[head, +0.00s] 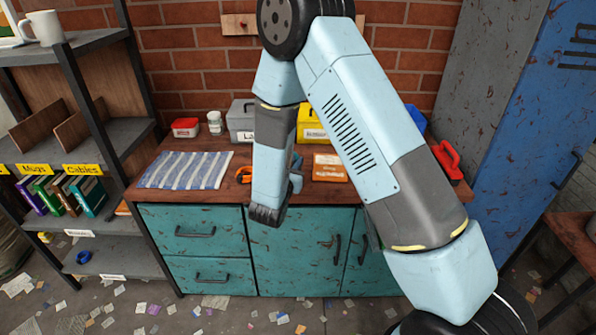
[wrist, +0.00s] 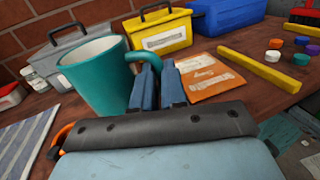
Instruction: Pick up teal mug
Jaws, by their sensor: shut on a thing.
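The teal mug (wrist: 95,80) shows large in the wrist view, just left of my fingers, with its open rim up and its handle (wrist: 137,57) toward them. My gripper (wrist: 159,80) is shut on the mug's handle, which runs in between the two blue fingertips. Whether the mug's base touches the workbench cannot be told. In the head view my gripper (head: 296,178) is mostly behind my own arm, over the workbench's front part, and the mug is hidden there.
The wooden workbench (head: 220,192) holds a striped cloth (head: 186,170), a grey box (head: 240,120), a yellow box (wrist: 162,38), a blue box (wrist: 228,14), an orange packet (wrist: 205,77) and a yellow bar (wrist: 262,69). Several coloured caps lie right. A shelf (head: 85,130) stands left.

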